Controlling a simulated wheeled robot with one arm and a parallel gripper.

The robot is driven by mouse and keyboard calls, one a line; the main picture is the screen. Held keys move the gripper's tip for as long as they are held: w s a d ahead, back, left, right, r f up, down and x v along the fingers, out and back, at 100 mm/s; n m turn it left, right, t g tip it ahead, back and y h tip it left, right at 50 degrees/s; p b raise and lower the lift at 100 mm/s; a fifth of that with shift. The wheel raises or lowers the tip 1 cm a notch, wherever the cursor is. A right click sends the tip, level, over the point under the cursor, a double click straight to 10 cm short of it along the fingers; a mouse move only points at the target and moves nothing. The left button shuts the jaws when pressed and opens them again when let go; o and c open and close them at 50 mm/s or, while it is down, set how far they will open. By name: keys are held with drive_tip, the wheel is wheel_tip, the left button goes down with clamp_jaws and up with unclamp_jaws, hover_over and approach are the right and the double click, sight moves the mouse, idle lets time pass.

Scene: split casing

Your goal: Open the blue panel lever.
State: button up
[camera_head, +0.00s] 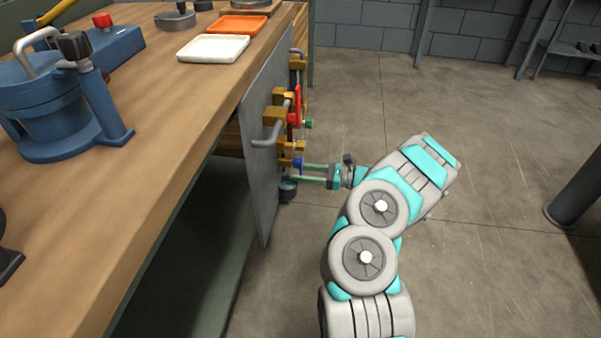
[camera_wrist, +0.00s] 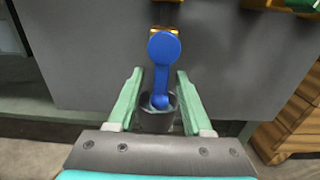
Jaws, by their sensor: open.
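The blue panel lever (camera_wrist: 163,50) shows in the wrist view, with a round blue head at the top and a narrow arm running down to a small blue end. That lower end lies between the two fingers of my gripper (camera_wrist: 161,98), which stand apart with a gap on each side. In the head view, the blue lever (camera_head: 298,163) is a small patch on the panel's face at the tips of my gripper (camera_head: 303,173). A dark grey cylinder (camera_wrist: 155,121) sits below the lever's lower end, also between the fingers.
A wooden drawer unit (camera_wrist: 293,125) is at right in the wrist view. Open floor (camera_head: 480,230) lies right.

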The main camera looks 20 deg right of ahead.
drive_tip(key=v, duration=0.7)
drive_tip(key=shift+s+d+b, duration=0.2)
drive_tip(key=shift+d+b, duration=0.1)
